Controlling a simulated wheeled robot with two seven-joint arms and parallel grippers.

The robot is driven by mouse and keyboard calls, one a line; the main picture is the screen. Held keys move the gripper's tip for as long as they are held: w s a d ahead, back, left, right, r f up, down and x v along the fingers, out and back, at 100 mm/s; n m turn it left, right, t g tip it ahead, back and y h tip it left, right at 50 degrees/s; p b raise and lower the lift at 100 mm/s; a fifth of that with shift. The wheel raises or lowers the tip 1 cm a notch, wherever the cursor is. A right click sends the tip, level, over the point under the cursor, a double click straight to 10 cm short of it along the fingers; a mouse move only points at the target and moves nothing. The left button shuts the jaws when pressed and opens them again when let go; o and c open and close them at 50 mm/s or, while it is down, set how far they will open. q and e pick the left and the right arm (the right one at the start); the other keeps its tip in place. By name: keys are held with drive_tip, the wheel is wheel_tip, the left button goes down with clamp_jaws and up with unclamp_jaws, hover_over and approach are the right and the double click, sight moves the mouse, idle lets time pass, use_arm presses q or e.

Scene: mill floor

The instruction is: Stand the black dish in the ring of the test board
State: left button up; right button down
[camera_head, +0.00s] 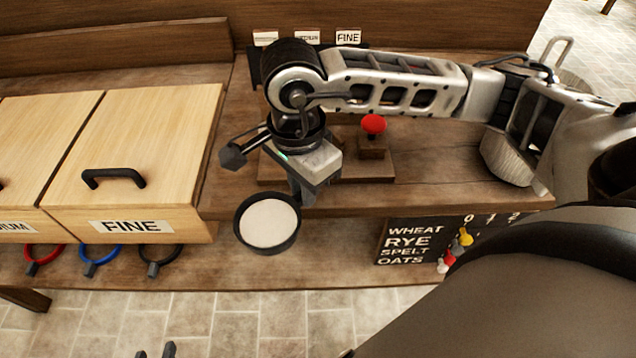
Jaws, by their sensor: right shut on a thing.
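The black dish (267,224) is round, with a black rim and a pale, flat inside. My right gripper (302,197) is shut on its edge and holds it in front of the bench, its open face toward the camera. The test board (375,168) is a wooden base on the bench behind the gripper, with a red knob on a block at its right. My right arm and gripper cover its left part, and I cannot make out its ring. Only the fingertips of my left gripper (155,351) show at the bottom edge, apart and empty.
Wooden bins (150,150) with black handles stand at the left, one labelled FINE. Red, blue and black rings (98,258) lie on the lower shelf (200,272). A black grain sign (408,241) with coloured pegs is at the lower right.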

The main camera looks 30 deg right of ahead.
drive_tip(key=s+a+m+p, duration=0.1)
drive_tip(key=s+m, duration=0.3)
drive_tip(key=m, duration=0.9)
drive_tip(key=s+a+m+p, duration=0.1)
drive_tip(key=s+m, duration=0.2)
drive_tip(key=m, duration=1)
drive_tip(key=w+d, duration=0.2)
drive_tip(key=w, duration=0.1)
drive_tip(key=w+d+f+b, duration=0.1)
drive_tip(key=w+d, duration=0.1)
drive_tip(key=w, duration=0.2)
drive_tip(key=w+d, duration=0.2)
drive_tip(key=w, duration=0.1)
drive_tip(key=shift+w+d+f, duration=0.3)
drive_tip(key=shift+w+d, duration=0.05)
drive_tip(key=shift+d, duration=0.05)
drive_tip(key=w+d, duration=0.1)
drive_tip(key=w+b, duration=0.1)
drive_tip(key=shift+w+d+f, duration=0.15)
drive_tip(key=shift+w+d, duration=0.2)
drive_tip(key=shift+w, duration=0.05)
drive_tip(key=shift+f+b, duration=0.4)
drive_tip(key=shift+b, duration=0.05)
use_arm(q)
drive_tip(key=shift+w+d+b, duration=0.1)
drive_tip(key=shift+w+b, duration=0.25)
drive_tip(key=shift+b, duration=0.05)
use_arm(e)
drive_tip(key=shift+f, duration=0.45)
